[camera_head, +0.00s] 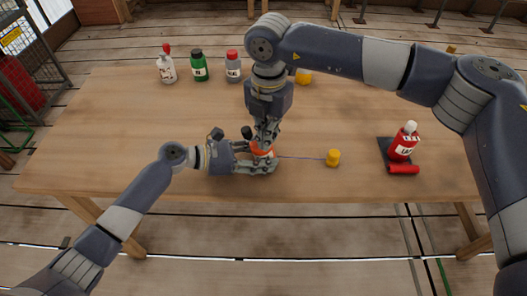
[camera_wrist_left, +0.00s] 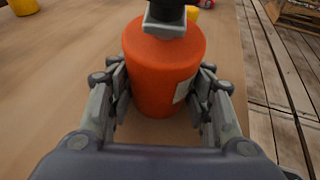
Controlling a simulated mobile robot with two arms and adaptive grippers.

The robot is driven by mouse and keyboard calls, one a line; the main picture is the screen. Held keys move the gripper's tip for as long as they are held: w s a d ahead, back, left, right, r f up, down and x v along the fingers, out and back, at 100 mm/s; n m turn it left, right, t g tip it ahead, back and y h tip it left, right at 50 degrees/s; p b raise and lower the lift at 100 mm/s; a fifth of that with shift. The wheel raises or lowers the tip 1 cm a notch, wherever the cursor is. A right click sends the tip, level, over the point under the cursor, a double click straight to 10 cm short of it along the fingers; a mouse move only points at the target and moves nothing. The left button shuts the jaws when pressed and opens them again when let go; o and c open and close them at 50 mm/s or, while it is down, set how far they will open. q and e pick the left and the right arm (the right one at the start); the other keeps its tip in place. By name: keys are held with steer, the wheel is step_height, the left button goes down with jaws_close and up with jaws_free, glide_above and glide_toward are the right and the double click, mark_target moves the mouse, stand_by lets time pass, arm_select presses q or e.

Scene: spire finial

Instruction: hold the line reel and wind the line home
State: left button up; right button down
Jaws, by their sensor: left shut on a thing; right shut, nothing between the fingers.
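The line reel is an orange-red cylinder (camera_wrist_left: 162,75) standing upright on the table, with a pale label on its side. It also shows in the head view (camera_head: 262,150), mostly hidden by my grippers. My left gripper (camera_head: 268,161) is shut around the reel's side from the left. My right gripper (camera_head: 266,138) comes down from above, shut and empty, its fingertips at the top of the reel.
A red bottle (camera_head: 403,143) stands on a dark mat (camera_head: 387,148) at the right, a red roll (camera_head: 404,169) in front of it. White (camera_head: 166,68), green (camera_head: 199,66) and grey (camera_head: 233,66) bottles stand at the back left. Another yellow piece (camera_head: 303,77) is behind my right arm.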

mark_target(254, 136)
steer(key=shift+w+a, duration=0.1)
steer(key=shift+a, duration=0.05)
steer(key=shift+w+a, duration=0.25)
steer(key=shift+w, duration=0.15)
steer(key=shift+w+a, duration=0.3)
steer(key=shift+a, duration=0.3)
stand_by(0.6)
steer(key=shift+w+a, duration=0.35)
steer(key=shift+w, duration=0.15)
stand_by(0.7)
steer(key=shift+w, duration=0.15)
steer(key=shift+a, duration=0.1)
steer(key=shift+a+r, duration=0.15)
steer(key=shift+a, duration=0.05)
stand_by(0.4)
